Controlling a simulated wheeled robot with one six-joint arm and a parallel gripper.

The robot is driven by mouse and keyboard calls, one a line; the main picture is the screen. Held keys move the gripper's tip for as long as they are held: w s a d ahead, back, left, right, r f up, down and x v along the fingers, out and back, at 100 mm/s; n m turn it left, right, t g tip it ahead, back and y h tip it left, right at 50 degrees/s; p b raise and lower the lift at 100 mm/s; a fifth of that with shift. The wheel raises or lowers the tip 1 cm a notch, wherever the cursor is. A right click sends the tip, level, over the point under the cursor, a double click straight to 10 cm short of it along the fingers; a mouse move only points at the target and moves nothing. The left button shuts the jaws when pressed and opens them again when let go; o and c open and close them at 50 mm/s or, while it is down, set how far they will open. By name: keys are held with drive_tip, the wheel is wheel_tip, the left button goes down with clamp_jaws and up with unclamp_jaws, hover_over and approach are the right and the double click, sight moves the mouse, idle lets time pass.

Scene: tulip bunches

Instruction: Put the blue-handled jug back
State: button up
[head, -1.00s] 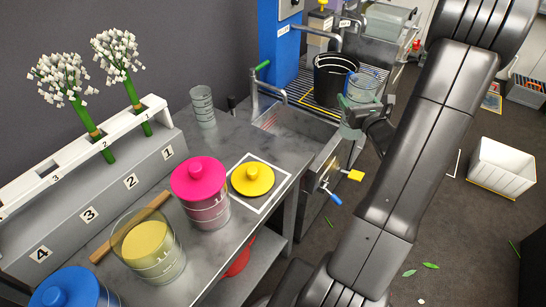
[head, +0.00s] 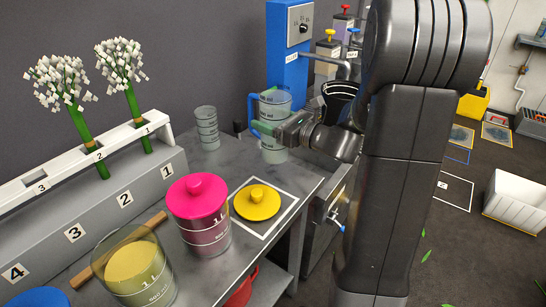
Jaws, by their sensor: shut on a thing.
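The clear jug (head: 273,101) with a blue handle (head: 253,106) is upright in the head view, at the far right end of the grey bench, just right of the small clear beaker (head: 207,128). My gripper (head: 268,129) is shut on the jug around its middle, coming from the right. A green finger pad shows across the jug's front. I cannot tell whether the jug's base touches the surface below it. My gripper and arm hide part of the jug and most of the sink area.
A white-outlined square (head: 285,207) on the bench holds a yellow lid (head: 257,202). A pink-lidded container (head: 199,214) and a container of yellow powder (head: 136,275) stand nearby. A blue dispenser (head: 288,45) and a black bucket (head: 338,98) are behind. A white bin (head: 516,207) stands on the floor.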

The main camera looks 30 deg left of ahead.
sight(272, 140)
drive_tip(key=shift+f+b, duration=0.6)
drive_tip(key=shift+f, duration=2.8)
drive_tip(key=shift+f, duration=0.15)
drive_tip(key=o, duration=1.7)
drive_tip(key=d, duration=0.8)
drive_tip(key=s+d, duration=0.1)
drive_tip(key=d, duration=0.3)
